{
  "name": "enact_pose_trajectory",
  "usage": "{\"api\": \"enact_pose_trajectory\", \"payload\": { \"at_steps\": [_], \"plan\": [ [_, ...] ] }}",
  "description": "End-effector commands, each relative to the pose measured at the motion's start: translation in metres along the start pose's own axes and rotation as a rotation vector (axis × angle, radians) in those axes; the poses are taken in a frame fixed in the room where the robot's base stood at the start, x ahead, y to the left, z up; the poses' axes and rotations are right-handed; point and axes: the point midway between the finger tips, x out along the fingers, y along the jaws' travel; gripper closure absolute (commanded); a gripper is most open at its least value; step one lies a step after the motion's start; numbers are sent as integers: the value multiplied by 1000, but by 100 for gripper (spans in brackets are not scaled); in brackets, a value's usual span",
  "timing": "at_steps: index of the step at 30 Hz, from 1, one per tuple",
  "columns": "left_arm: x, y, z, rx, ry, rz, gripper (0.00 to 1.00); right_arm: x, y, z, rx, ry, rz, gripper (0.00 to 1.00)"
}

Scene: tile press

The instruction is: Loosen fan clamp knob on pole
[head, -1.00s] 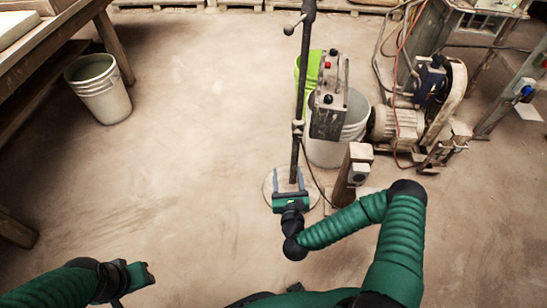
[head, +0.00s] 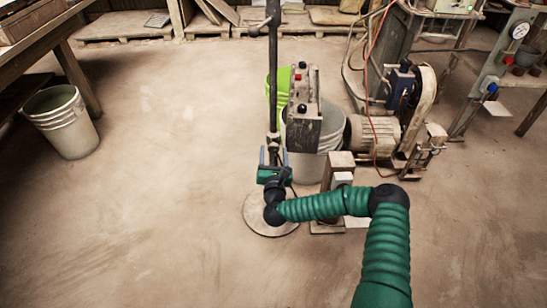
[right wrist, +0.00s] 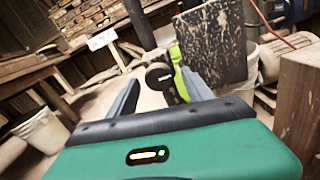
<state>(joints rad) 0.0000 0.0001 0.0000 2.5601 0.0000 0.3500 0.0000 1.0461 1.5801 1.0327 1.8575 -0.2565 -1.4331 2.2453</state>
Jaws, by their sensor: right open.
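A dark upright pole (head: 273,80) stands on a round base (head: 262,222) in the head view. A clamp collar (head: 273,140) sits on the pole just above my right gripper. My right gripper (head: 273,156) is open, its two fingers pointing up and away on either side of the pole's line. In the right wrist view, a round black knob (right wrist: 158,76) shows between the open fingers (right wrist: 160,92), with no visible grip on it. The pole (right wrist: 139,22) rises behind it. My left gripper is not in view.
A motor (head: 372,133) is further right. A grey bucket (head: 63,122) stands left; floor between is clear.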

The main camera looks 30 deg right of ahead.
Motion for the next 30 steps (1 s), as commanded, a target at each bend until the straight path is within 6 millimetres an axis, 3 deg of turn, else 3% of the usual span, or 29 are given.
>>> {"api": "enact_pose_trajectory", "payload": {
  "at_steps": [8, 22, 30],
  "plan": [
    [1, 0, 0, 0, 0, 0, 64, 3, 0, 0, 0, 1, 0, 40],
    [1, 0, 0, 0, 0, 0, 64, 2, 0, 0, 0, 1, 0, 100],
    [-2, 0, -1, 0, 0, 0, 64, 2, 0, 1, -22, 1, 0, 100]
  ]
}}
